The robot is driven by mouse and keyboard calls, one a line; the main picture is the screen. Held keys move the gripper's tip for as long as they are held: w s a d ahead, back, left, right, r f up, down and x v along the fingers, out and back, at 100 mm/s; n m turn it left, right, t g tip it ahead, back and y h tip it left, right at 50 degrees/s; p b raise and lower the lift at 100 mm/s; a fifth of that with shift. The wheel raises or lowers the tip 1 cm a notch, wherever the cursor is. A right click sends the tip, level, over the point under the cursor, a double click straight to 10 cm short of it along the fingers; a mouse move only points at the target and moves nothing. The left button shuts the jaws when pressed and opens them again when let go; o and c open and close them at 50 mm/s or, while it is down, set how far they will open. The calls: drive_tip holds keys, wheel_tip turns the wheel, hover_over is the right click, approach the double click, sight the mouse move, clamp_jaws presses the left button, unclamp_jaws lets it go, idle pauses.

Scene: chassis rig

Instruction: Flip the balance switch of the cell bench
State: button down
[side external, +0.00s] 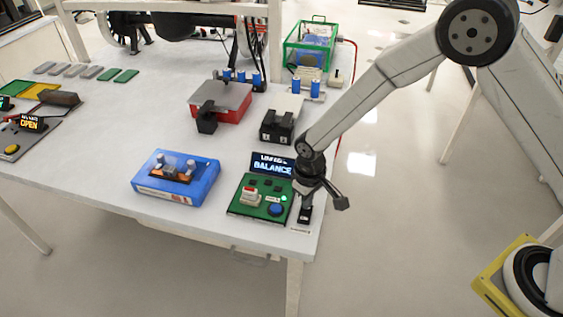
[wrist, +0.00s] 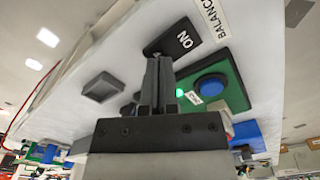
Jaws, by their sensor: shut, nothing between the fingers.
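The balance switch (wrist: 183,40) is a black rocker marked "ON", next to a white "BALANCE" label (wrist: 210,14) in the wrist view. In the side view the switch (side external: 304,215) is a small black block at the right of the green cell bench panel (side external: 241,209), near the table corner. My gripper (wrist: 159,62) is shut and empty, its fingertips at the switch's edge; whether they touch it I cannot tell. In the side view my gripper (side external: 307,198) points down just above the switch. A display (side external: 272,166) reads "BALANCE" on its lower line, and a green lamp (wrist: 180,93) is lit.
A blue button (side external: 276,209) and a red-and-white part (side external: 250,195) sit on the panel, close to my gripper. A blue tray (side external: 205,187) stands left. A black-and-white block (side external: 281,120) and a red box (side external: 221,105) stand behind. The table front is clear.

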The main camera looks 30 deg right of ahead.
drive_tip(key=shift+f, duration=0.4)
idle(0.3)
drive_tip(key=shift+r, duration=3.55)
drive_tip(key=shift+s+d+r, duration=0.1)
drive_tip(key=shift+d+r, duration=0.05)
drive_tip(key=shift+d, duration=0.05)
drive_tip(key=s+d+r+m+t, duration=0.1)
drive_tip(key=s+d+r, duration=0.2)
drive_tip(key=s+d, duration=0.4)
drive_tip(key=s+d+r+m+t, duration=0.1)
drive_tip(key=s+d+r+m, duration=0.1)
drive_tip(key=s+d+r, duration=0.2)
drive_tip(key=s+d, duration=0.3)
drive_tip(key=d, duration=0.1)
drive_tip(key=shift+d+r+t, duration=0.15)
drive_tip(key=shift+d+t, duration=0.15)
drive_tip(key=shift+d, duration=0.05)
